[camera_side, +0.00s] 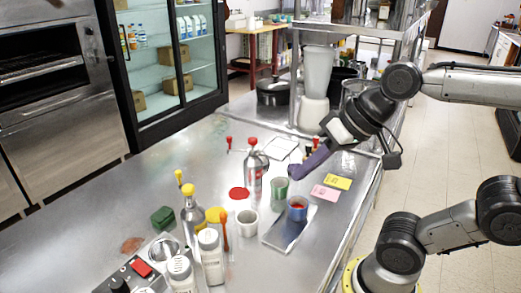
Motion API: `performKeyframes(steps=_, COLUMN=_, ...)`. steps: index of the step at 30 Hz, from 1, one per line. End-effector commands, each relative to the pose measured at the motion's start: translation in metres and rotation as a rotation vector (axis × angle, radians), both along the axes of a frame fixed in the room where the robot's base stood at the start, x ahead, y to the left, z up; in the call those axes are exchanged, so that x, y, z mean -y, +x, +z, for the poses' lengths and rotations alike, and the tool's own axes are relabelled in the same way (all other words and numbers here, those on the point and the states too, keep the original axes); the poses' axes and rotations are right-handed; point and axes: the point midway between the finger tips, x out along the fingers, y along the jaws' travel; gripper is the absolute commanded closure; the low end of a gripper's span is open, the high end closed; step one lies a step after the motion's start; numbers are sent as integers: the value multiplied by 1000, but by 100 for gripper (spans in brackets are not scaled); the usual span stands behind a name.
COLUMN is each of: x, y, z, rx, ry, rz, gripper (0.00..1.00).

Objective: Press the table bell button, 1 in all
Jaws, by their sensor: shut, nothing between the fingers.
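My gripper (298,172) reaches in from the upper right with its purple fingers pointing down and left. It is shut and empty, and its tip looks to be above the steel counter (160,180), close to a green cup (279,187). I cannot tell its exact height. No table bell is clear at this size. A shiny round metal thing (163,248) at the lower left may be it, partly hidden by bottles. Beside that, a metal box (125,282) carries a red button (141,268) and a black knob (118,285).
Near the tip are a red-topped metal bottle (254,172), a blue cup (297,209) on a metal tray (274,236), a white cup (247,222), and yellow (338,182) and pink (325,193) cards. Bottles (210,258) crowd the front. The counter's left-middle is fairly clear.

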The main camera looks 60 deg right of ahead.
Motion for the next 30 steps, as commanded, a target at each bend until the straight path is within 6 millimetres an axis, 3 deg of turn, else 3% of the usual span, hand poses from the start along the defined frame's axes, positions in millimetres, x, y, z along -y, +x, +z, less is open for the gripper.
performKeyframes(steps=3, x=-6, y=48, z=28, rx=-13, ry=217, rz=-192, gripper=100)
performKeyframes(steps=7, x=2, y=101, z=47, rx=-34, ry=421, rz=-389, gripper=100)
performKeyframes(steps=14, x=50, y=190, z=56, rx=-67, ry=725, rz=-710, gripper=100)
performKeyframes(steps=21, x=130, y=258, z=36, rx=-84, ry=963, rz=-993, gripper=100)
performKeyframes(steps=25, x=180, y=281, z=15, rx=-86, ry=1058, rz=-1121, gripper=100)
performKeyframes(steps=30, x=241, y=292, z=-22, rx=-92, ry=1131, rz=-1253, gripper=100)
